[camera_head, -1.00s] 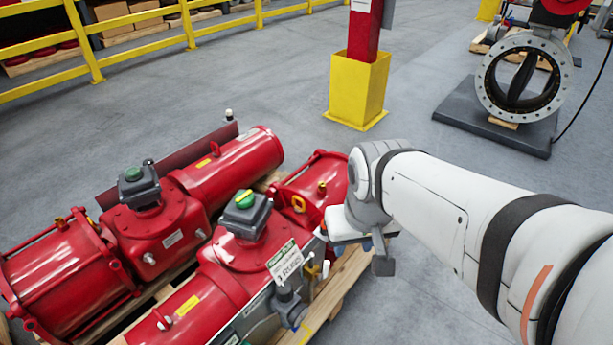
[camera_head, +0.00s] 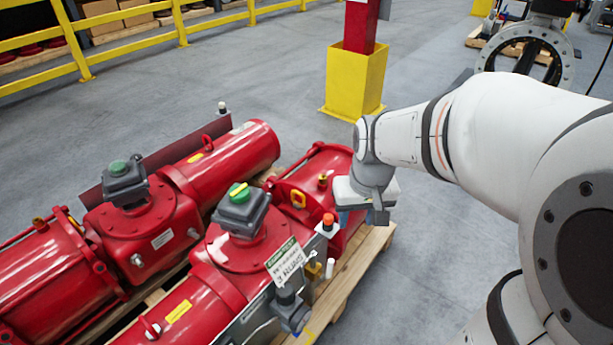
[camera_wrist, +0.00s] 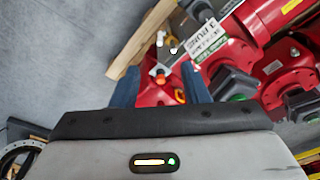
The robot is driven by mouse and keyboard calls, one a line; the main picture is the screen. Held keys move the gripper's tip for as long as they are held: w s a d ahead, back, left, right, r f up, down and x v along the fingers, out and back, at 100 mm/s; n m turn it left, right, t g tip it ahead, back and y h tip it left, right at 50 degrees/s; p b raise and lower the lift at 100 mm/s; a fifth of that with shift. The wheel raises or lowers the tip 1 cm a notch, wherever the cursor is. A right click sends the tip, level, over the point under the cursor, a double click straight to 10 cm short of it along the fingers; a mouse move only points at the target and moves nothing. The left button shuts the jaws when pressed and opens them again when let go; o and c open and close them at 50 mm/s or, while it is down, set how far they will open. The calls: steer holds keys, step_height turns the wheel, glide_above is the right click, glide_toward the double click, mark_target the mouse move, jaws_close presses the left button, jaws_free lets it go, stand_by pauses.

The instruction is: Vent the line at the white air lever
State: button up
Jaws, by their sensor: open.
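A small white upright piece, which looks like the white air lever (camera_head: 329,268), stands at the side panel of the nearer red actuator (camera_head: 215,285). A small white piece, probably the same lever (camera_wrist: 160,39), shows near the top middle of the wrist view. My gripper (camera_head: 362,216) is above the actuator's right end, to the upper right of the lever and apart from it. In the wrist view its two dark blue fingers (camera_wrist: 159,72) are spread, with nothing held. An orange-red button (camera_wrist: 160,76) appears between them, farther off.
The orange-topped button (camera_head: 327,222) and a hanging white tag (camera_head: 287,262) are close to the lever. A grey fitting (camera_head: 290,308) sits below the tag. A second red actuator (camera_head: 150,225) lies behind. The wooden pallet (camera_head: 352,272) edges open grey floor on the right.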

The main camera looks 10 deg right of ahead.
steer(key=w+f+g+b, duration=0.1)
steer(key=w+f+b, duration=0.35)
steer(key=f, duration=0.45)
steer(key=w+f+b, duration=0.4)
steer(key=w+f, duration=0.1)
steer(key=f, duration=0.4)
steer(key=b, duration=0.8)
glide_above(330, 268)
steer(key=shift+g, duration=0.4)
steer(key=f, duration=1.2)
steer(key=w+f, duration=0.1)
steer(key=f, duration=0.6)
steer(key=shift+d, duration=0.3)
steer(key=f+b, duration=0.2)
steer(key=f, duration=0.6)
steer(key=shift+a+f, duration=0.1)
steer(key=shift+a, duration=0.1)
steer(key=shift+c, duration=0.2)
jaws_close()
